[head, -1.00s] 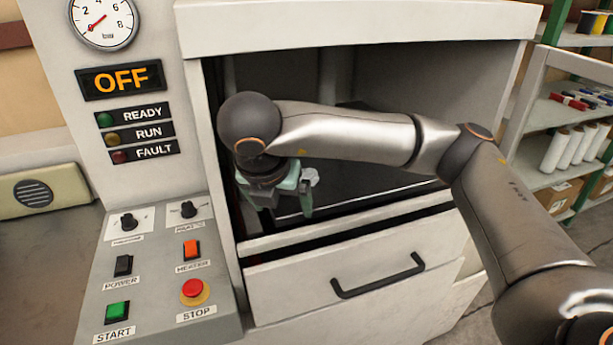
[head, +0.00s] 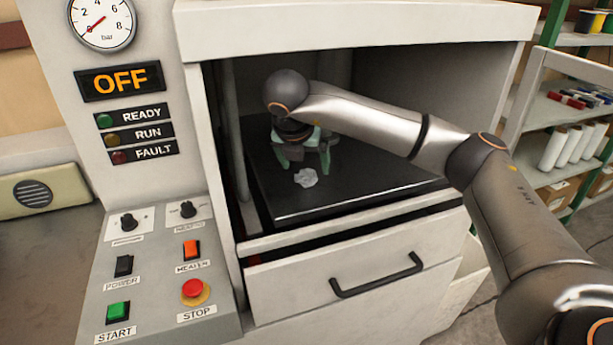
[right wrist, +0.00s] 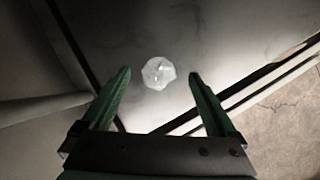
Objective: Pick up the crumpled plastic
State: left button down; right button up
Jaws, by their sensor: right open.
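The crumpled plastic (head: 306,178) is a small, pale, clear wad lying on the dark flat plate (head: 375,190) inside the machine. In the right wrist view the plastic (right wrist: 158,72) lies beyond the fingertips, roughly centred between them. My right gripper (head: 303,164), with green fingers, is inside the chamber, just behind the plastic in the head view. The same gripper (right wrist: 160,76) is open and empty in the right wrist view, with its fingers spread. My left gripper is out of view.
The chamber's top edge (head: 350,28) runs above my arm. A vertical rod (head: 233,130) stands at the chamber's left. A drawer with a black handle (head: 378,276) is below. The control panel (head: 165,270) is to the left, its display reading OFF (head: 121,80).

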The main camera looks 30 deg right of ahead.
aim_at(307, 169)
jog(key=x, duration=0.3)
jog(key=shift+d+f, duration=0.1)
jog(key=shift+f, duration=0.15)
jog(key=c, duration=1.4)
jog(key=shift+r, duration=0.1)
jog(key=shift+c, duration=0.2)
